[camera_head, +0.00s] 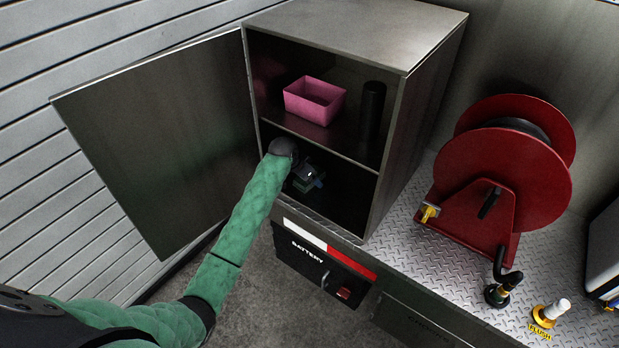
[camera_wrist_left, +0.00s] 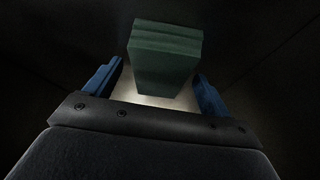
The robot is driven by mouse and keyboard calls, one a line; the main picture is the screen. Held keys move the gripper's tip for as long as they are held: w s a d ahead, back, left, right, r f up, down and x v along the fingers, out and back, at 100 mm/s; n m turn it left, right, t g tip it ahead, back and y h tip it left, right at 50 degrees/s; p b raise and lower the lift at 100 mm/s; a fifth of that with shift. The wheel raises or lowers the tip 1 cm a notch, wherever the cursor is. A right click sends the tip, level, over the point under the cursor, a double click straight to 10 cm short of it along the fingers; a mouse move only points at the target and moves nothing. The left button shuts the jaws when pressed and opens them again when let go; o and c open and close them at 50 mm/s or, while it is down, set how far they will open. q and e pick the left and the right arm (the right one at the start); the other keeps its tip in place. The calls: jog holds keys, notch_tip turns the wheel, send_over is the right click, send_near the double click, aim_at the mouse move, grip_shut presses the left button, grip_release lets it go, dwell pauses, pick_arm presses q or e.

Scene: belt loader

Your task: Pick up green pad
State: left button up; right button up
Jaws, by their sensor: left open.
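The green pad (camera_wrist_left: 165,58) is a dark green block in the left wrist view, standing between the two blue fingers of my left gripper (camera_wrist_left: 157,88). Gaps show on both sides, so the fingers are apart from it. In the head view my left gripper (camera_head: 316,181) reaches into the lower compartment of the metal cabinet (camera_head: 350,35). There the pad is mostly hidden by the gripper and shadow, and I cannot make it out clearly. My right gripper is not in view.
The cabinet door (camera_head: 160,140) stands open at the left. A pink bin (camera_head: 314,101) and a black cylinder (camera_head: 372,112) stand on the upper shelf. A red hose reel (camera_head: 505,175) is on the diamond-plate deck (camera_head: 455,250) at right. A battery box (camera_head: 310,255) is below the cabinet.

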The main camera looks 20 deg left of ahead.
pick_arm(q)
jog(key=shift+f, duration=0.2)
dwell(0.5)
jog(key=c, duration=1.1)
